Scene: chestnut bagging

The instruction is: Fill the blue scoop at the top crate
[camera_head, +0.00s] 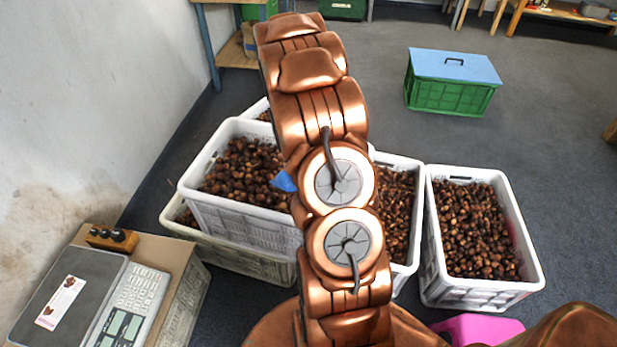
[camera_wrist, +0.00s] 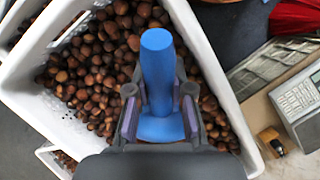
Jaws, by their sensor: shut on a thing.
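The white top crate (camera_head: 243,221) sits on another crate at the left of the head view, with brown chestnuts (camera_head: 240,168) inside. In the wrist view its pale rim (camera_wrist: 30,95) runs around the chestnuts. The blue scoop (camera_wrist: 158,70) is in my gripper (camera_wrist: 160,112), whose fingers are shut on it from both sides, above the chestnuts. In the head view only a small blue piece of the scoop (camera_head: 284,182) shows beside my arm, over the crate's right part. My gripper is hidden there by the arm. I cannot tell whether the scoop holds chestnuts.
More white crates of chestnuts stand to the right, one clearly visible (camera_head: 480,293). A scale (camera_head: 130,308) rests on a box at lower left, near the wall. A green crate with a blue lid (camera_head: 453,66) stands farther back. A pink object (camera_head: 478,328) is at the bottom. Open floor lies right.

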